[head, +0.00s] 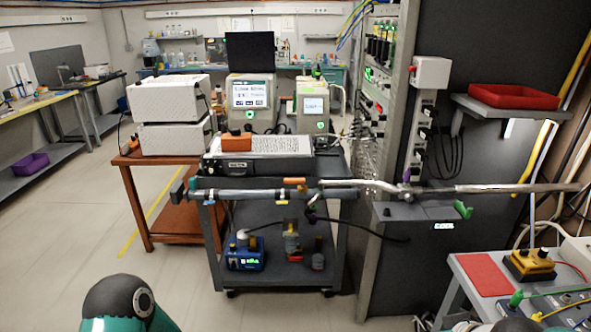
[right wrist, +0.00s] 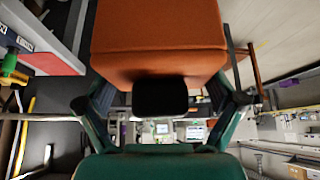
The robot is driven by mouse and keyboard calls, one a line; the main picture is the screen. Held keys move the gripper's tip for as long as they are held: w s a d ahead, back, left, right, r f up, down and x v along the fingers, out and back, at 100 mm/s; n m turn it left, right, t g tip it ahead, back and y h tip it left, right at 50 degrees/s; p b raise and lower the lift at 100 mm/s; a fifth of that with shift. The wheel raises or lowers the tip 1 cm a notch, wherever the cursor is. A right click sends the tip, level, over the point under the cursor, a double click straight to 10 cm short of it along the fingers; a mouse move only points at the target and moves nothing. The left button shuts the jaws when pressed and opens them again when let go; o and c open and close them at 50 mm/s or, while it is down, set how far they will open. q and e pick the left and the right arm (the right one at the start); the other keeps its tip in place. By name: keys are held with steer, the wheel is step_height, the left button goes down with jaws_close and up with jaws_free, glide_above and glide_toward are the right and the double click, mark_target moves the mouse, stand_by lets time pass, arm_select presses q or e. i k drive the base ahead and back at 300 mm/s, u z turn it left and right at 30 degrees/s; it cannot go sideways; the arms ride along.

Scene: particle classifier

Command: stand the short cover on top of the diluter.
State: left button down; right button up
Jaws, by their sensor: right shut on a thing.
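My right gripper (right wrist: 168,88) shows in the right wrist view, its green and dark fingers shut on the sides of an orange block (right wrist: 158,35), which looks like the short cover. The block fills the upper middle of that view, and its far part is cut off. In the head view, a smaller orange block (head: 237,142) lies on the left part of a dark flat box (head: 295,166) with a printed white top, on the cart. I cannot tell which device is the diluter. My left gripper is outside both views; a teal part of my arm shows at bottom left.
A long horizontal metal tube (head: 262,194) crosses the cart's front. Two screened instruments (head: 249,95) stand behind it, white boxes (head: 166,102) at left. A blue device (head: 243,256) sits on the lower shelf. A red tray (head: 513,97) is on the right shelf.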

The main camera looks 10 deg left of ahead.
mark_target(286, 149)
steer(key=u, duration=0.85)
steer(key=i, duration=1.75)
